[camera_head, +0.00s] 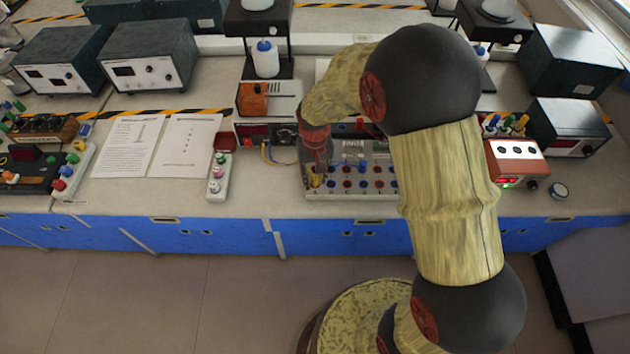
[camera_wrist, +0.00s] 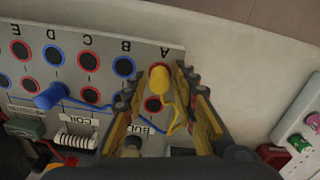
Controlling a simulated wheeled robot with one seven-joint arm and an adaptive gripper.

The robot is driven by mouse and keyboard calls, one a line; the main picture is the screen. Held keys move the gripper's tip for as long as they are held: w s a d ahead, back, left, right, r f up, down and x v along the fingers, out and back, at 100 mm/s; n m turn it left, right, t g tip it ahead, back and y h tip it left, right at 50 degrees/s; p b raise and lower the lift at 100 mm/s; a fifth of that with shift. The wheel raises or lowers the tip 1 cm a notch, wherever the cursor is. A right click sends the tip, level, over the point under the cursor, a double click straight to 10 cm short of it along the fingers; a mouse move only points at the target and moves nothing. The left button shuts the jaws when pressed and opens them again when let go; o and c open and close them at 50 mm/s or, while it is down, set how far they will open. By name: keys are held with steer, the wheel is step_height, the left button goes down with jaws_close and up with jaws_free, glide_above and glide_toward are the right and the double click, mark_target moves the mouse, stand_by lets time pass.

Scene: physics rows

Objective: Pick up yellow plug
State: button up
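The yellow plug (camera_wrist: 160,78) stands on the white socket panel (camera_wrist: 90,88) in the wrist view, near the letter A, with a yellow wire running from it. My gripper (camera_wrist: 160,74) points down at the panel, with one finger on each side of the plug. The fingers look apart, with narrow gaps beside the plug. In the head view the yellow plug (camera_head: 316,181) shows small at the panel's left end, just below my gripper (camera_head: 315,172). The fingers partly cover it there.
A blue plug (camera_wrist: 50,96) with a blue wire stands on the same panel. A strip with green and pink plugs (camera_head: 218,178) lies left of the panel. A red-topped box (camera_head: 517,160) stands to its right. Open papers (camera_head: 155,146) lie farther left.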

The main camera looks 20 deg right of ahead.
mark_target(315, 177)
steer(key=c, duration=0.6)
jaws_close()
steer(key=shift+r, duration=0.6)
step_height(315, 177, up, 2)
steer(key=shift+r+p, duration=0.25)
steer(key=shift+p, duration=0.3)
steer(key=s+r+p, duration=0.1)
steer(key=s+r, duration=0.3)
steer(key=s, duration=0.3)
steer(key=s+d+r+p, duration=0.1)
steer(key=s+r+p, duration=0.1)
steer(key=s+r, duration=0.3)
steer(key=shift+s+d+r+p, duration=0.15)
steer(key=shift+s+p, duration=0.15)
steer(key=shift+s, duration=0.7)
steer(key=shift+w, duration=0.1)
